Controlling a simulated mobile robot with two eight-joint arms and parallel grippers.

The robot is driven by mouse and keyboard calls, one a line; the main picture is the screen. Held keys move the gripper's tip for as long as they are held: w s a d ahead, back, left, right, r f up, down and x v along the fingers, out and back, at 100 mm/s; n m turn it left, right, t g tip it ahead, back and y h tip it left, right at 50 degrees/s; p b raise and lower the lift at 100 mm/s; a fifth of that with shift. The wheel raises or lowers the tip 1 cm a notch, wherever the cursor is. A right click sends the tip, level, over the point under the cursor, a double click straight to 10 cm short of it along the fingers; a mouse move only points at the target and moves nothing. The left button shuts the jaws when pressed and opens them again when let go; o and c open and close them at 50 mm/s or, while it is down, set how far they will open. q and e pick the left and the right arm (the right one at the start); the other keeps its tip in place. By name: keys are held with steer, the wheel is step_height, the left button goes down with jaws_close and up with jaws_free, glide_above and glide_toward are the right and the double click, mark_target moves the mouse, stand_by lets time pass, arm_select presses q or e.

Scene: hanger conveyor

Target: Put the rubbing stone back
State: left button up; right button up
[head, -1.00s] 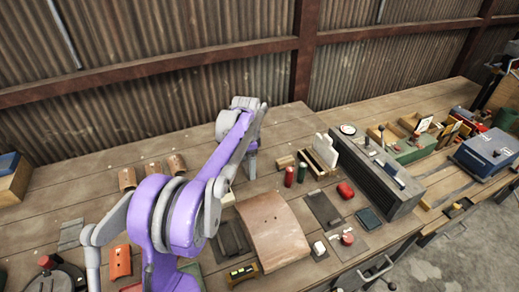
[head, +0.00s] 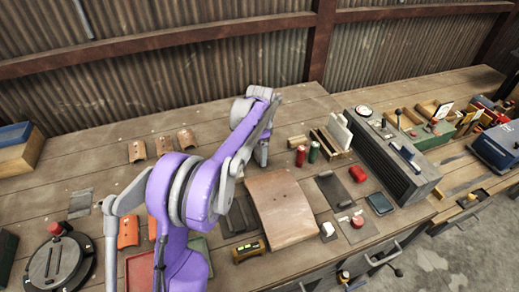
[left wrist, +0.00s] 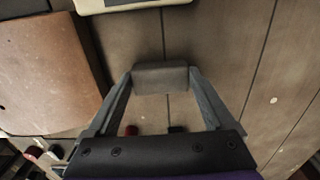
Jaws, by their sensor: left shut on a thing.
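In the left wrist view a dark grey block, which looks like the rubbing stone (left wrist: 161,79), sits between the fingertips of my left gripper (left wrist: 161,84). The jaws are shut on it and bare planks lie below. In the head view my left gripper (head: 262,157) is over the bench, behind the curved brown plate (head: 281,209) and left of the red cylinder (head: 301,156). The stone is hard to make out there. The brown plate also shows at the left of the wrist view (left wrist: 45,72). My right gripper is not in view.
A green cylinder (head: 314,151) stands beside the red one. A wooden rack (head: 332,143) and a long grey machine (head: 383,158) stand to the right. A dark flat plate (head: 330,191) lies right of the brown plate. Bare planks lie behind my gripper. A cream-edged object (left wrist: 130,5) shows in the wrist view.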

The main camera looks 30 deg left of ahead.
arm_select(q)
steer(key=shift+f, duration=0.1)
steer(key=o, duration=1.3)
step_height(320, 180, up, 11)
steer(key=shift+f, duration=0.1)
